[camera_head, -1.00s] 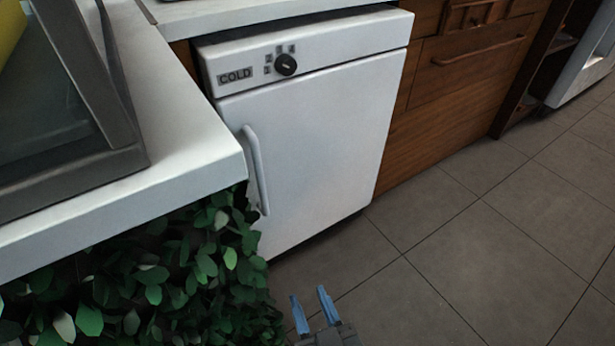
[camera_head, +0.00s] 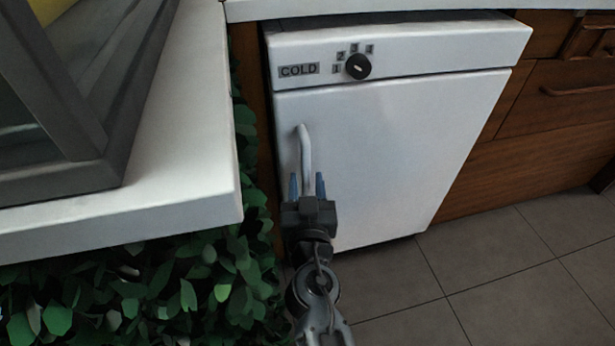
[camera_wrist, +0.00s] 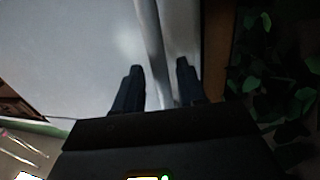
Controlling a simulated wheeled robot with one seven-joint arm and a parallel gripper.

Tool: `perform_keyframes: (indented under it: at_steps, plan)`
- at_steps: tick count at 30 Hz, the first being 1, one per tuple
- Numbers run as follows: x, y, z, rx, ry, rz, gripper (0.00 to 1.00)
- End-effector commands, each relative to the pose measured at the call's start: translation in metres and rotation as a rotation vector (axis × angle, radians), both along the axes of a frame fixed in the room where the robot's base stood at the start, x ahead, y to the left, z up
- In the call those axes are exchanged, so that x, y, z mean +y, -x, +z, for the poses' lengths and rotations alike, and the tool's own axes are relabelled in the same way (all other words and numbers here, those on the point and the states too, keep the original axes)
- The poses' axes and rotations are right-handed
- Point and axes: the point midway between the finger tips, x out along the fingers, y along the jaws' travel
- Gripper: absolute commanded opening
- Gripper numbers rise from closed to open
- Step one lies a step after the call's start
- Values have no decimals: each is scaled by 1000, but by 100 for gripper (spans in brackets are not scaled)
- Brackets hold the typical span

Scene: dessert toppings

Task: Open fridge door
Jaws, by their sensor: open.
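The white fridge (camera_head: 400,140) stands under the counter with its door shut. Its vertical bar handle (camera_head: 304,150) is on the left side of the door. My gripper (camera_head: 307,186) is open in front of the door, with its two blue fingertips on either side of the handle's lower part in the head view. In the wrist view the handle (camera_wrist: 152,45) runs down between the two dark fingers of my gripper (camera_wrist: 159,75), nearer the right one. I cannot tell whether a finger touches it. The handle's lower end is hidden behind my gripper.
A white counter (camera_head: 190,130) with a dark-framed glass case (camera_head: 110,100) juts out at the left. Leafy green plants (camera_head: 150,290) fill the space below it, close to my arm. Wooden drawers (camera_head: 545,125) stand right of the fridge. The tiled floor (camera_head: 500,260) is clear at the lower right.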

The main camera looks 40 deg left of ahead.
Motion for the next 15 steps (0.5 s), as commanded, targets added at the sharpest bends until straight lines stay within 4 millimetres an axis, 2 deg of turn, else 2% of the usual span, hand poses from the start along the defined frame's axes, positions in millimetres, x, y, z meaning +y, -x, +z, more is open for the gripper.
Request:
perform_keyframes:
  at_steps: [6,15]
  plan:
    - [11,-14,-1,-1,1,1,40]
    - [12,-15,0,0,0,1,40]
